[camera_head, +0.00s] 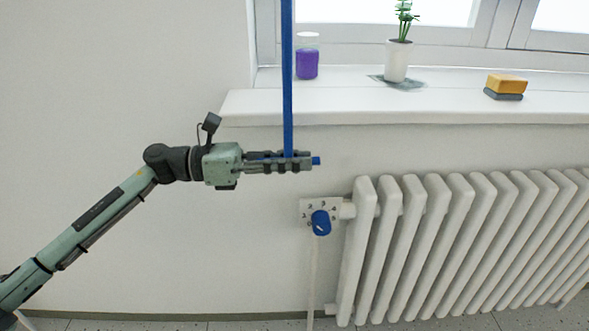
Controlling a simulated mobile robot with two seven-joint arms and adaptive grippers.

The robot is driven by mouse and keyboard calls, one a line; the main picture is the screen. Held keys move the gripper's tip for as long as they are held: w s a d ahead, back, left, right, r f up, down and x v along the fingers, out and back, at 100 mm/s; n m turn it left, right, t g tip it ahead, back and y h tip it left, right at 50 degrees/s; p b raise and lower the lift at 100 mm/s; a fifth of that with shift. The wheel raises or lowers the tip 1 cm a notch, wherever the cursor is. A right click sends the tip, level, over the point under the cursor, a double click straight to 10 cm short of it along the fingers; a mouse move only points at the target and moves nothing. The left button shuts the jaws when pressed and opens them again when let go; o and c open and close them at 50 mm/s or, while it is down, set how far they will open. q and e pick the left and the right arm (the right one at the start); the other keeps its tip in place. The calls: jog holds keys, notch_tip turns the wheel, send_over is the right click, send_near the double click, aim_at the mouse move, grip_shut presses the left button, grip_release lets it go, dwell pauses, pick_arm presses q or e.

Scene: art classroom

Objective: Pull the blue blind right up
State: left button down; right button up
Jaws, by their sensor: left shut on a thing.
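A blue pull strap (287,90) hangs straight down from the top of the picture, in front of the left end of the window sill. My left gripper (290,161) is level, pointing right, just below the sill. It is shut on the strap's lower end, where a blue end piece (316,160) sticks out past the fingertips. The blind itself is not in view. My right gripper is not in view.
A white sill (420,106) holds a jar of purple liquid (306,58), a white plant pot (397,60) and a yellow and grey sponge (506,84). A white radiator (450,240) with a blue valve knob (321,222) stands below. Bare wall lies left.

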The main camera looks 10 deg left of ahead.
pick_arm(q)
jog(key=shift+r, duration=0.1)
jog(key=c, duration=1.5)
grip_release()
jog(key=shift+c, duration=0.2)
jog(key=v, duration=1.2)
